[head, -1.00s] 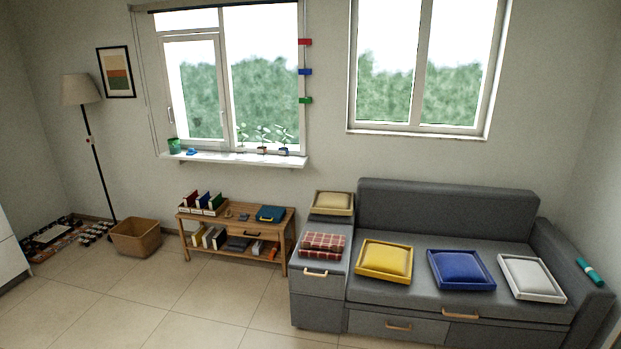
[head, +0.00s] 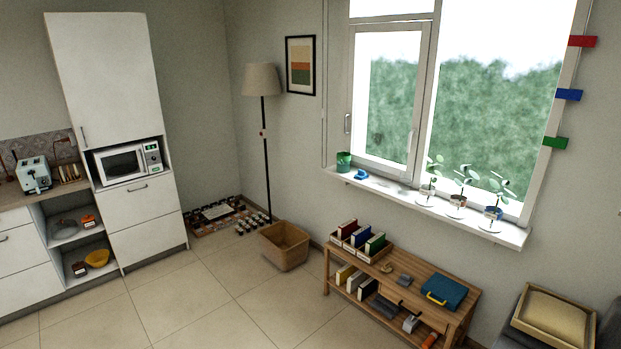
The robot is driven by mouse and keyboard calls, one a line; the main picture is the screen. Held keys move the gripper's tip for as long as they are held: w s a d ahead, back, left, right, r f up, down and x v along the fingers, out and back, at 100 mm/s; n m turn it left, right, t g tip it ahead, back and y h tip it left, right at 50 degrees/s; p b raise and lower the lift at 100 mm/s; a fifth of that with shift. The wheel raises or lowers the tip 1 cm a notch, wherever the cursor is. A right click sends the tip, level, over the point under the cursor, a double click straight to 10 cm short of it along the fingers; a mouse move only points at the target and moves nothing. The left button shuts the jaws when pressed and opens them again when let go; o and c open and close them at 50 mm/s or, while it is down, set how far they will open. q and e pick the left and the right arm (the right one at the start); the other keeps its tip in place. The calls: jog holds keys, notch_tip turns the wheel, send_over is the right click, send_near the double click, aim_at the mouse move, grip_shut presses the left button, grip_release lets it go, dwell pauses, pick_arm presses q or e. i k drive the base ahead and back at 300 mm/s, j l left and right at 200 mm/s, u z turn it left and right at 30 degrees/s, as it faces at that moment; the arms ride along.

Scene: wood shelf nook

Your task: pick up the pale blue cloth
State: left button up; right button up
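I cannot make out a pale blue cloth for certain. A small blue item (head: 360,174) lies on the white window sill (head: 400,199), just right of a green container (head: 344,161). It is too small to tell whether it is a cloth. Neither of my grippers shows in the head view.
A wooden shelf bench (head: 452,318) holds books and a teal case (head: 446,291). A white cabinet with a microwave (head: 121,164) is at the left.

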aim_at(361, 176)
jog(key=i+j, duration=0.1)
jog(key=i, duration=0.35)
jog(key=i+j+z, duration=0.1)
jog(key=i, duration=0.4)
jog(key=i+j, duration=0.15)
jog(key=i, duration=0.3)
jog(key=i+j+z, duration=0.2)
jog(key=i+z, duration=0.25)
jog(key=i, duration=0.1)
